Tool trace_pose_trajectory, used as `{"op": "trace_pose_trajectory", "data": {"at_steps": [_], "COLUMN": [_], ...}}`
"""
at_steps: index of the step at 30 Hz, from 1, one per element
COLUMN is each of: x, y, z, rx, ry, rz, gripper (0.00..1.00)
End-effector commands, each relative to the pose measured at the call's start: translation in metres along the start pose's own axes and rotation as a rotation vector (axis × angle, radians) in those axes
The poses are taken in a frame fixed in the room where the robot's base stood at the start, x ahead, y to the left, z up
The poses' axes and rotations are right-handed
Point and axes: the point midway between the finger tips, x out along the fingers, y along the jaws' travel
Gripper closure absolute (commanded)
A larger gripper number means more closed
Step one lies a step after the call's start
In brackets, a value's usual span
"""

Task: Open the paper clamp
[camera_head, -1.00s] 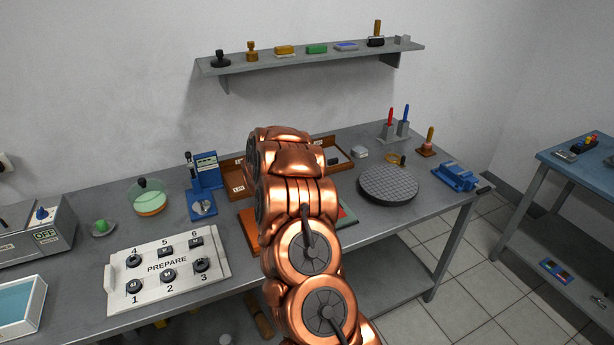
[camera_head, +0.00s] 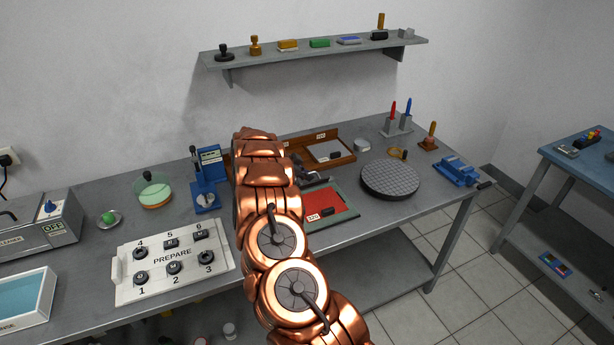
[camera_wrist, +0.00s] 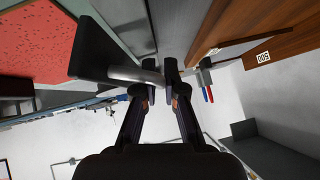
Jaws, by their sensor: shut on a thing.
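The paper clamp (camera_wrist: 100,55) shows in the wrist view as a dark block with a silver bar, beside the edge of a red sheet (camera_wrist: 30,40). My gripper (camera_wrist: 160,72) is shut on the bar's end; the exact contact is hard to see between the dark fingers. In the head view the red sheet (camera_head: 332,203) lies on a grey-green board (camera_head: 348,221) on the bench, partly behind my copper arm. My fingers cannot be made out clearly there. From these views I cannot tell whether the clamp is open.
A wooden tray (camera_head: 345,142) stands behind the board; its wall (camera_wrist: 285,45) is close to my gripper in the wrist view. A round dark plate (camera_head: 390,181) is to the right. A blue stand (camera_head: 206,180) and the PREPARE panel (camera_head: 173,261) are left of my arm.

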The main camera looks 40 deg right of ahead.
Motion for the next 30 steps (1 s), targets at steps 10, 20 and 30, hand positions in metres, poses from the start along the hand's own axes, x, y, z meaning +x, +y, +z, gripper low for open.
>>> {"op": "trace_pose_trajectory", "data": {"at_steps": [10, 20, 30], "x": [0.0009, 0.0007, 0.0009], "y": [-0.0031, -0.0036, -0.0036], "z": [0.0021, 0.0013, 0.0013], "rx": [-0.053, -0.062, -0.062], "ry": [0.003, 0.004, 0.004], "rz": [0.05, 0.06, 0.059], "gripper": [1.0, 1.0, 0.8]}}
